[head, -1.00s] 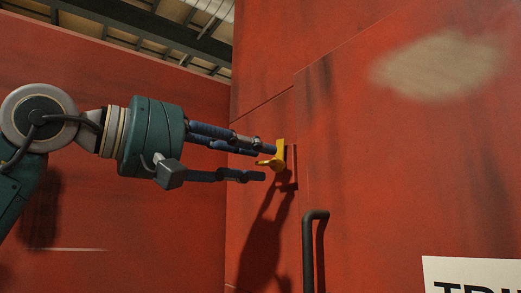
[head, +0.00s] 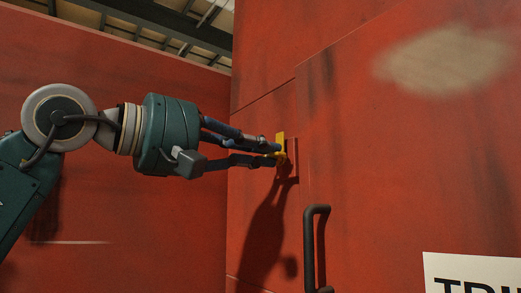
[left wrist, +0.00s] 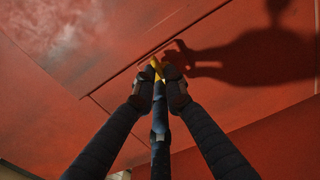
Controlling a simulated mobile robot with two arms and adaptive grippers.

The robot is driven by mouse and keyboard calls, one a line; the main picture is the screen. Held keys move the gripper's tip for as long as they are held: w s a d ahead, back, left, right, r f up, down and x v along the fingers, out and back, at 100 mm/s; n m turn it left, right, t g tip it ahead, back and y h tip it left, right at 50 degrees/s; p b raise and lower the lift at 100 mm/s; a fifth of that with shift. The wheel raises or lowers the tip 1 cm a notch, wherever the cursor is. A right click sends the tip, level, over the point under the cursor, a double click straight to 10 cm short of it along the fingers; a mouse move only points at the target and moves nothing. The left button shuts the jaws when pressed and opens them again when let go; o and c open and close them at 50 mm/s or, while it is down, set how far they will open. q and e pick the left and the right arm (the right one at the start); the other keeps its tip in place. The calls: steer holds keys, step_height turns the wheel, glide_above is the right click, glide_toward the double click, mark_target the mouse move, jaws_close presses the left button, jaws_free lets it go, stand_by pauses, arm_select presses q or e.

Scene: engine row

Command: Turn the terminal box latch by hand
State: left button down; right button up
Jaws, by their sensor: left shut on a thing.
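The rest of the latch is hidden by the fingers. My right gripper is not in view.
A black bar handle (head: 311,245) stands out from the door below and right of the latch. A white sign (head: 470,272) with partly visible dark letters is at the lower right. A pale worn patch (head: 443,62) marks the upper door. Red wall (head: 130,220) fills the left.

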arm_select(q)
steer(key=shift+n, duration=0.3)
steer(key=c, duration=1.8)
jaws_free()
steer(key=v, duration=1.2)
